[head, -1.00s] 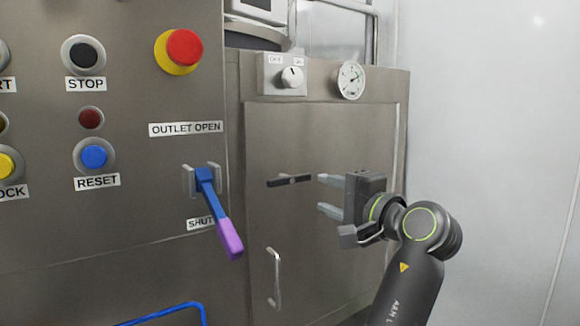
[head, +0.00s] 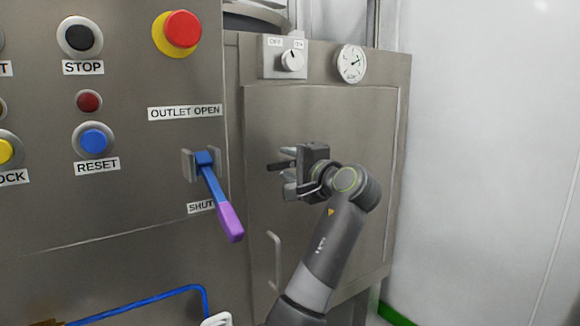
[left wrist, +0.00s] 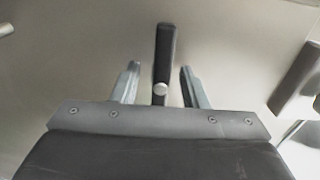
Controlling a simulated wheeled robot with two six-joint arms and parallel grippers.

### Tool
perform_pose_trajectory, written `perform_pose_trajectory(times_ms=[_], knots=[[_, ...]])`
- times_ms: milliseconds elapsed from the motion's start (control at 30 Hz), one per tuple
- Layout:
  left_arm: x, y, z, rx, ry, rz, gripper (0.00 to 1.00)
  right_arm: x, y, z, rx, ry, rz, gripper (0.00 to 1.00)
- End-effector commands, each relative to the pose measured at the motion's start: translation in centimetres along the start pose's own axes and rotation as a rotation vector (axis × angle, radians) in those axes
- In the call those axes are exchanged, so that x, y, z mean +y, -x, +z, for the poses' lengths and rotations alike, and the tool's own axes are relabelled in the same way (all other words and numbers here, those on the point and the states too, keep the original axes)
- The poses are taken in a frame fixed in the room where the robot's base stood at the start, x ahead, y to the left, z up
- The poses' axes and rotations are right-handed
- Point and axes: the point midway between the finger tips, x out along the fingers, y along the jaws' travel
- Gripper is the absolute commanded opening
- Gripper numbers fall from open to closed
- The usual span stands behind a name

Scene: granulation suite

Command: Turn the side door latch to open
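The side door latch (head: 278,166) is a short dark bar lying level on the grey metal side door (head: 340,120). My left gripper (head: 289,169) is at the latch in the head view and hides its right part. In the left wrist view, the latch (left wrist: 165,50) runs upward between the two open fingers, with a round pale pivot (left wrist: 160,90) near its lower end. The fingers of my left gripper (left wrist: 160,82) stand on either side of the bar, with a visible gap on each side. My right gripper is not in view.
A blue lever with a purple grip (head: 231,222) sticks out left of the door. A door handle (head: 274,260) is below the latch. A knob (head: 291,61) and gauge (head: 351,64) sit above. A panel with buttons fills the left. Blue tubing (head: 150,303) runs at bottom left.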

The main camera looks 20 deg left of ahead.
Motion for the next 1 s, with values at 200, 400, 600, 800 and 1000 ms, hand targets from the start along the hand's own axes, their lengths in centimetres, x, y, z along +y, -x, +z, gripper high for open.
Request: perform_pose_trajectory(times_ms=[200,400,600,800,1000], knots=[[0.0,0.0,0.0,0.000,0.000,0.000,0.37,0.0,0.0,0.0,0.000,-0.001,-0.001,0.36],[0.0,0.0,0.0,0.000,0.000,0.000,0.11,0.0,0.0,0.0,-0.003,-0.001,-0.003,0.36],[0.0,0.1,0.0,0.000,0.001,0.000,0.00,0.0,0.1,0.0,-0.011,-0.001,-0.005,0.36],[-0.1,0.1,0.0,0.001,0.029,0.001,0.00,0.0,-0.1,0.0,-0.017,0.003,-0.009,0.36],[-0.2,0.1,0.0,0.001,0.125,0.002,0.00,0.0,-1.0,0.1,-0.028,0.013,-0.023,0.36]])
